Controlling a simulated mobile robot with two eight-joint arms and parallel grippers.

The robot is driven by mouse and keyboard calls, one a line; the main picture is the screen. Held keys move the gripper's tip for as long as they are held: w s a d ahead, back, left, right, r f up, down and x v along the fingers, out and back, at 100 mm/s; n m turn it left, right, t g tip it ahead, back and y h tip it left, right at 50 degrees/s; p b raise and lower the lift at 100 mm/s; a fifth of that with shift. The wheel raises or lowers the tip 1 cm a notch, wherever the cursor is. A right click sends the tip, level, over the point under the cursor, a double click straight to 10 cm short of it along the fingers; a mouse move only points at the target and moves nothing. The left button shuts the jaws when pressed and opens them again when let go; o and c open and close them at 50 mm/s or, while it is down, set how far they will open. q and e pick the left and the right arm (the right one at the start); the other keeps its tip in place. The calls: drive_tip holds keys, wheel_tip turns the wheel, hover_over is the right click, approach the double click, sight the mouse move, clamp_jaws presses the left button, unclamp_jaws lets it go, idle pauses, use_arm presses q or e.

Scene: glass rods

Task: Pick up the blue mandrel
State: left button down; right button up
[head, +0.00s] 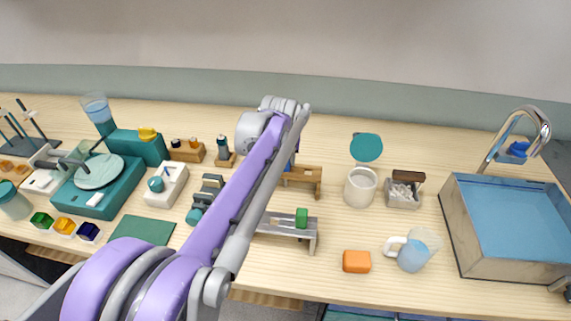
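No blue mandrel can be made out for certain. A small blue piece (290,161) shows at the right edge of my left arm, just above a wooden stand (309,175). Most of it is hidden behind the arm, so I cannot tell what it is. My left arm crosses the middle of the head view from the lower left, and its gripper is not visible. My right gripper is not in view. Several thin dark rods (20,123) lean in a rack at the far left.
A grey bench (278,229) with a green block (302,217) stands in front of the wooden stand. An orange block (356,261), a jug (413,251), a white pot (360,187) and a sink (452,226) are to the right. A teal machine (117,201) is left. Wood between pot and orange block is clear.

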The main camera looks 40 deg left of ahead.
use_arm(q)
drive_tip(key=shift+r, duration=0.1)
wheel_tip(320, 180, up, 10)
drive_tip(key=shift+f+p, duration=0.1)
drive_tip(key=shift+p, duration=0.4)
drive_tip(key=shift+d, duration=0.1)
idle(1.0)
